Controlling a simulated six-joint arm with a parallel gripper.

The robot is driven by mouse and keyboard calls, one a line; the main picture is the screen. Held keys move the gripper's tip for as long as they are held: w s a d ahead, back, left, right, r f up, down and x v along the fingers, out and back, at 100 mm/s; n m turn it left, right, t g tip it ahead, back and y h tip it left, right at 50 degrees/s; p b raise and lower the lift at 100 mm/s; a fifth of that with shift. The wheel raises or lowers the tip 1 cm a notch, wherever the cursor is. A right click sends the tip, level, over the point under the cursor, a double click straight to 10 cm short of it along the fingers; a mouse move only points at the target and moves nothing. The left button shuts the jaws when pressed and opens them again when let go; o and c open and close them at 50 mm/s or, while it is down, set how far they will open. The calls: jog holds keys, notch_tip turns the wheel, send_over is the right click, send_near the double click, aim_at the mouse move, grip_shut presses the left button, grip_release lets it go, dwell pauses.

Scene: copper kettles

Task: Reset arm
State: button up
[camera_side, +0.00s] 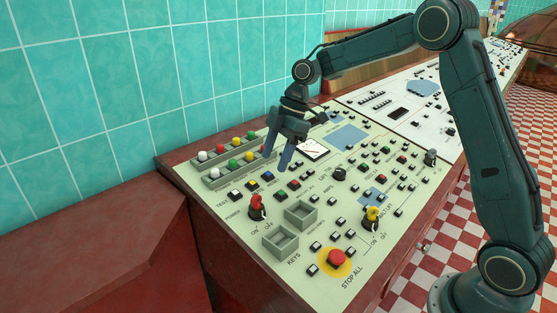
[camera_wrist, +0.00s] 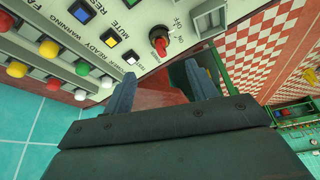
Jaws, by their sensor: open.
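My gripper (camera_side: 277,158) hangs above the left part of a pale control panel (camera_side: 225,183), fingers pointing down. It is open and nothing shows between its fingers. In the wrist view the two blue-grey fingers (camera_wrist: 160,92) stand apart, with the panel's edge and red floor tiles beyond them. My arm reaches over the panel from the right side.
A teal tiled wall (camera_side: 90,90) stands behind. Space above the front panel is clear.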

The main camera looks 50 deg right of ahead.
jog(key=shift+d+r, duration=0.15)
jog(key=shift+r, duration=0.1)
jog(key=s+a+r+m+t+h, duration=0.2)
jog(key=s+r+m, duration=0.5)
jog(key=s+r, duration=0.6)
jog(key=s+d+f+m+t+h, duration=0.1)
jog(key=s+m, duration=0.3)
jog(key=s, duration=0.5)
jog(key=s+d+f+m+t+h, duration=0.1)
jog(key=s+f+m, duration=0.2)
jog(key=s, duration=0.7)
jog(key=shift+d+m, duration=0.2)
jog(key=shift+m, duration=0.3)
